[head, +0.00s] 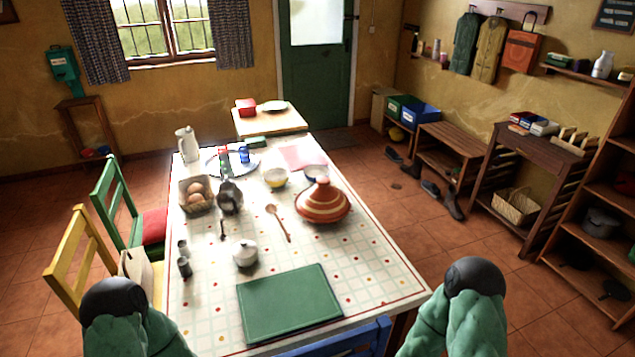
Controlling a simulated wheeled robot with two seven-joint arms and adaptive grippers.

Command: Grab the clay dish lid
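The clay dish is a tagine with an orange-brown, cream-banded conical lid (322,196). It stands on the right side of the long table in the head view. The lid sits on its base, and a small knob shows at its top. My two arms show only as green padded links with dark rounded ends at the bottom left and bottom right, well apart from the dish. No gripper fingers are visible on either arm.
The table (362,262) has a checked cloth. A blue chair (345,340) stands at the near edge. Floor is open right of the table.

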